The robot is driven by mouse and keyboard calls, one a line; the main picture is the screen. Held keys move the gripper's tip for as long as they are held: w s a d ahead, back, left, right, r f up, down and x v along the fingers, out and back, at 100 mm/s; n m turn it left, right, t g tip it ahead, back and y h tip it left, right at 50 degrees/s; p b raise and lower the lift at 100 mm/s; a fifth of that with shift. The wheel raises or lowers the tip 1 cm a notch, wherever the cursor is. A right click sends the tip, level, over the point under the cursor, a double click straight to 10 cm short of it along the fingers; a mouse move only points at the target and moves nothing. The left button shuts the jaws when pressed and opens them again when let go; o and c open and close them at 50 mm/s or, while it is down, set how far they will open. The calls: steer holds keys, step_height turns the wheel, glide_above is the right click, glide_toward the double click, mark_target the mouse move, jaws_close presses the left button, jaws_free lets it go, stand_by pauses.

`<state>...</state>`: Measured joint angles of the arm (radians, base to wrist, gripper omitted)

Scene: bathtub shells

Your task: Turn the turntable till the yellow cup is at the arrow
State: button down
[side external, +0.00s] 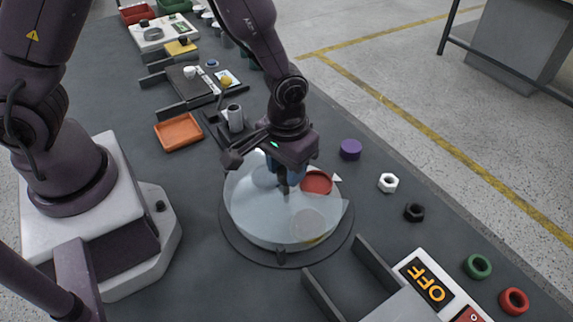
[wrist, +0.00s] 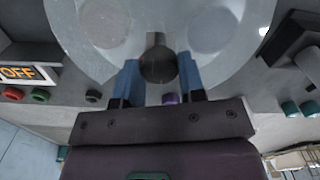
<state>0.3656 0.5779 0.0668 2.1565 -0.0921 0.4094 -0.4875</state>
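The turntable (side external: 233,228) stands mid-bench under a frosted, see-through cover (side external: 255,215), which also shows in the wrist view (wrist: 75,55). A red cup (side external: 317,183) shows clearly at the far right, near a white arrow tip (side external: 337,178). A pale round shape (side external: 307,223) with a faint yellow tint at its lower edge shows blurred through the cover at the near right; it may be the yellow cup. My gripper (side external: 284,182) is over the turntable. Its blue fingers lie either side of a dark round knob (wrist: 158,66); whether they touch it is unclear.
A purple cylinder (side external: 351,149), a white nut (side external: 388,182) and a black nut (side external: 414,212) lie to the right. Dark rails (side external: 375,264) and an OFF sign (side external: 427,284) stand at the near right. An orange tray (side external: 179,132) and a grey cylinder (side external: 235,118) are behind left.

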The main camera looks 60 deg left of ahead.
steer(key=shift+n, duration=9)
steer(key=c, duration=0.7)
jaws_free()
